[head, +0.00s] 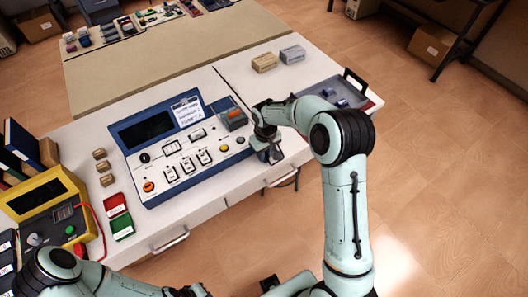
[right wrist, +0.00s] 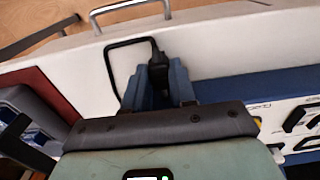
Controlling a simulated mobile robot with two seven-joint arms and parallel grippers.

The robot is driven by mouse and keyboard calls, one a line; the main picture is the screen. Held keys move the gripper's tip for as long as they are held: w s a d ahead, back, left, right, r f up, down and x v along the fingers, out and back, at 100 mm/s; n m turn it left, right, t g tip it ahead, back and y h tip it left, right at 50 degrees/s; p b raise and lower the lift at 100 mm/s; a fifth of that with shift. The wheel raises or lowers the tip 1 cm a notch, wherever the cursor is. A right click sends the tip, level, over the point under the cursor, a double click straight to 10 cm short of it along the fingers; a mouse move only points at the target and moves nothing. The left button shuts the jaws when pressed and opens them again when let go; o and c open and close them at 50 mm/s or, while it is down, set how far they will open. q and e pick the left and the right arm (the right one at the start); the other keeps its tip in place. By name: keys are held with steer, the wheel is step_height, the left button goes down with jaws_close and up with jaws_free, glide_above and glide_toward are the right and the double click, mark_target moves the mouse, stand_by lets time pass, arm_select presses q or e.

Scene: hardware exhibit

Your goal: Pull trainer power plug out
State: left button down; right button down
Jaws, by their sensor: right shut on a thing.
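The trainer (head: 150,160) is a blue-framed panel with a dark screen, knobs and switches, lying on the white table. Its blue side shows at the right of the right wrist view (right wrist: 235,88). My right gripper (head: 268,153) is at the trainer's right side, low over the table. In the right wrist view its bluish fingers (right wrist: 158,85) are shut on the black power plug (right wrist: 156,50). A black cable loops left from the plug. Whether the plug still sits in a socket is hidden. Dark parts at the bottom edge seem to belong to my left arm; its fingers are unclear.
A grey tray (head: 350,93) stands right of my right gripper. Two small boxes (head: 264,63) lie behind it. A yellow instrument (head: 45,205) and red and green blocks (head: 118,215) are left of the trainer. A drawer handle (head: 170,241) juts from the table front.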

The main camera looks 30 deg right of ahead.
steer(key=shift+s, duration=0.2)
steer(key=c, duration=0.9)
jaws_free()
steer(key=shift+w+f, duration=0.1)
steer(key=shift+w, duration=0.1)
arm_select(q)
steer(key=shift+w+r, duration=0.1)
steer(key=shift+w, duration=0.2)
arm_select(e)
steer(key=shift+s, duration=0.1)
steer(key=shift+r, duration=0.65)
arm_select(q)
steer(key=shift+w+r+p, duration=0.4)
steer(key=shift+r, duration=0.1)
arm_select(e)
step_height(320, 180, up, 12)
steer(key=shift+r, duration=0.1)
